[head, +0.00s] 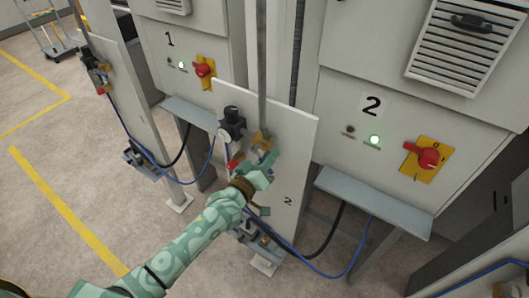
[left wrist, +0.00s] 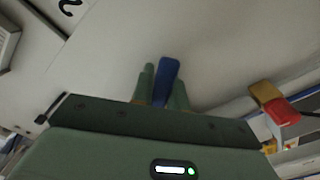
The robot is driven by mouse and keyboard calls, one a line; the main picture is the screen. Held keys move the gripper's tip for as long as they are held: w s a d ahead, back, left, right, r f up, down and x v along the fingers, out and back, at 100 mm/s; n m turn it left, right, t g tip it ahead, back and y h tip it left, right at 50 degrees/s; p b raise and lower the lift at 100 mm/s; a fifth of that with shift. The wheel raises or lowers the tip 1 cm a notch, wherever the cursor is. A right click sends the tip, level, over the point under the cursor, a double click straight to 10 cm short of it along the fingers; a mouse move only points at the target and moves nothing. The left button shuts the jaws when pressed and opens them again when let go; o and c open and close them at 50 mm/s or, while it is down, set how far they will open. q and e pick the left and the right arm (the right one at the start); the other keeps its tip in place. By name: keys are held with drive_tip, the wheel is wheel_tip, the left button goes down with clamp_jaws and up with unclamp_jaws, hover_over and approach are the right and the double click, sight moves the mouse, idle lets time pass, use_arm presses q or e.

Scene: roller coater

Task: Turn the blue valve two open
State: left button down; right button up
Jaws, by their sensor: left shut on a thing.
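The blue valve handle (left wrist: 168,72) stands between the two green fingers of my left gripper (left wrist: 163,88) in the left wrist view. The gripper is shut on it. In the head view my left gripper (head: 264,168) is at the white panel marked 2 (head: 290,135), below the brass-coloured fitting on the panel's pipe. The gripper and arm hide most of the valve there. My right gripper does not show clearly in either view.
A dark regulator with a round gauge (head: 230,125) sits left of my gripper. Cabinet 2 has a red switch on a yellow plate (head: 428,157) and a lit green lamp (head: 374,140). A grey ledge (head: 375,203) juts out at right. Hoses hang below. Open floor lies at left.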

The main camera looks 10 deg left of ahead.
sight(282, 142)
use_arm(q)
drive_tip(key=n, duration=0.1)
drive_tip(key=r+n+p, duration=0.1)
drive_tip(key=n, duration=0.1)
drive_tip(key=shift+s+d+r+p, duration=0.1)
drive_tip(key=shift+d+p, duration=0.2)
drive_tip(key=shift+d, duration=0.05)
drive_tip(key=n, duration=0.1)
drive_tip(key=r+n+p, duration=0.1)
drive_tip(key=shift+s+d+n, duration=0.1)
drive_tip(key=shift+d+n, duration=0.15)
drive_tip(key=shift+n, duration=0.05)
drive_tip(key=shift+s+d+r+n+p, duration=0.1)
drive_tip(key=shift+r+n+p, duration=0.2)
drive_tip(key=shift+n, duration=0.45)
drive_tip(key=shift+w+r+n+p, duration=0.15)
drive_tip(key=shift+n+p, duration=0.2)
drive_tip(key=shift+n, duration=0.35)
drive_tip(key=shift+s+d+r+n+p, duration=0.15)
drive_tip(key=shift+r+n+p, duration=0.15)
drive_tip(key=shift+n, duration=0.45)
drive_tip(key=c, duration=1.4)
unclamp_jaws()
drive_tip(key=shift+a, duration=0.1)
drive_tip(key=v, duration=1.6)
drive_tip(key=shift+s+b, duration=0.15)
drive_tip(key=shift+b, duration=0.15)
